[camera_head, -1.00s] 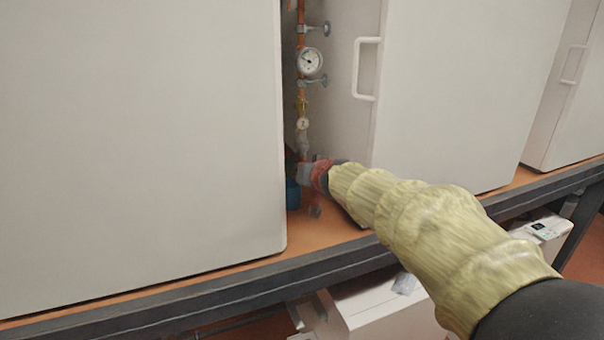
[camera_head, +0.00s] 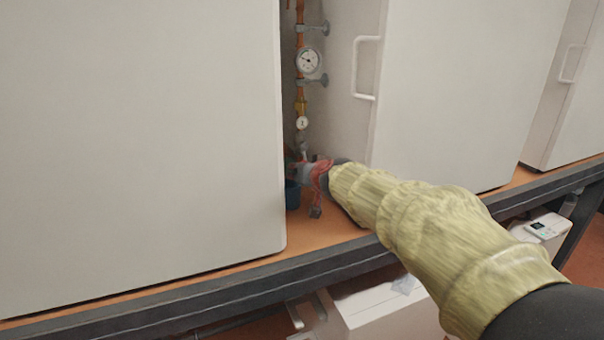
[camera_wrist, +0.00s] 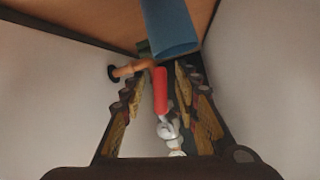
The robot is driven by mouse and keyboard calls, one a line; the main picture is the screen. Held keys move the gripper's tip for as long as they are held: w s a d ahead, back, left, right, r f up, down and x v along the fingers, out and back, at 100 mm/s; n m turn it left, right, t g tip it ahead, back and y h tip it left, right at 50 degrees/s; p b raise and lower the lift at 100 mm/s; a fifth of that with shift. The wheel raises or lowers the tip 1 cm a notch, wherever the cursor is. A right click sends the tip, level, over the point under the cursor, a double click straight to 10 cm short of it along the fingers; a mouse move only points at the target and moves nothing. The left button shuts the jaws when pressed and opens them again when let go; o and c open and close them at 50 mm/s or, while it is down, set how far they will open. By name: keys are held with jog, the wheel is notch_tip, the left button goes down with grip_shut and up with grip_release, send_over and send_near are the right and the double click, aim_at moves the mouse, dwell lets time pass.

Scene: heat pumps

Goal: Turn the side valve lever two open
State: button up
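A red valve lever (camera_wrist: 160,92) shows in the wrist view, with a silvery valve body (camera_wrist: 166,128) at its lower end. My gripper (camera_wrist: 158,84) is open, with one finger on each side of the lever. Gaps show between the lever and both fingers, so I see no grip on it. In the head view my gripper (camera_head: 308,174) reaches into the gap between two white cabinets, at the foot of a copper pipe (camera_head: 300,90). The lever cannot be told apart from the gripper there.
A blue cylinder (camera_wrist: 170,28) and a copper pipe stub with a black end (camera_wrist: 128,70) lie beyond the fingers. White cabinets (camera_head: 140,130) (camera_head: 460,90) wall the narrow gap on both sides. A round gauge (camera_head: 308,61) sits on the pipe above.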

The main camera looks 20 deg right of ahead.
jog(key=d+v, duration=0.1)
jog(key=v, duration=1)
jog(key=shift+s+a, duration=0.25)
jog(key=shift+a, duration=0.25)
jog(key=shift+c, duration=0.5)
